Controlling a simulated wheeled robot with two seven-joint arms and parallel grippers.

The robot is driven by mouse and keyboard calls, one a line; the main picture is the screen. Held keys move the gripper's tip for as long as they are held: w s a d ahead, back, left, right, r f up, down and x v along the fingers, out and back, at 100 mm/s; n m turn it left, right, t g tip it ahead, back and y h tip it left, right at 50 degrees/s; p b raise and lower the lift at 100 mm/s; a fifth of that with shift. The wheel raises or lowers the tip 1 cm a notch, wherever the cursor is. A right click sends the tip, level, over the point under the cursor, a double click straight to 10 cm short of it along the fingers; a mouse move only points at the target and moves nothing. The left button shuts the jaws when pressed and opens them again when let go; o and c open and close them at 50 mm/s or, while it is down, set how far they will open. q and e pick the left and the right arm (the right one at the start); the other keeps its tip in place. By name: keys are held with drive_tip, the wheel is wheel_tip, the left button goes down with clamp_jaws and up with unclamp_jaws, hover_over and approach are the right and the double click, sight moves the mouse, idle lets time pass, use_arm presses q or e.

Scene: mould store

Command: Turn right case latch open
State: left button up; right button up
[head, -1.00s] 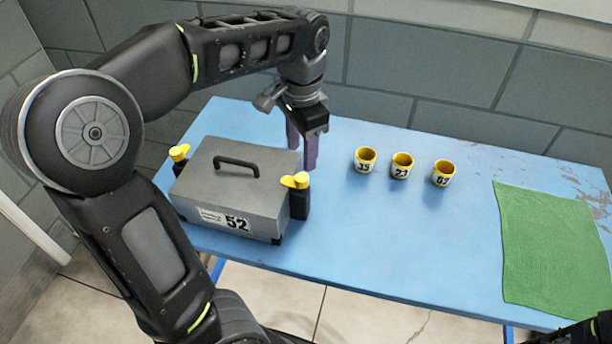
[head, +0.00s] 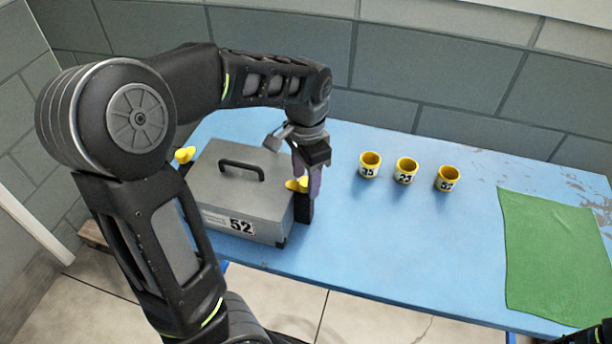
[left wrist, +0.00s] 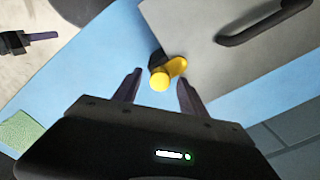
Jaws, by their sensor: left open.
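The grey case (head: 232,185) numbered 52 stands at the left of the blue table, with a black handle (head: 241,167) on its lid. My left gripper (head: 307,184) is open at the right latch. In the left wrist view its fingers (left wrist: 157,88) stand either side of the yellow knob, apart from it.
Three yellow numbered cups (head: 406,170) stand in a row on the blue table (head: 400,240), right of the case. A green cloth (head: 552,255) lies at the right. A grey block wall (head: 430,70) runs behind. A dark part shows at the lower right corner.

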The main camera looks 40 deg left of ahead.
use_arm(q)
drive_tip(key=shift+f, duration=0.1)
drive_tip(key=shift+c, duration=0.5)
clamp_jaws()
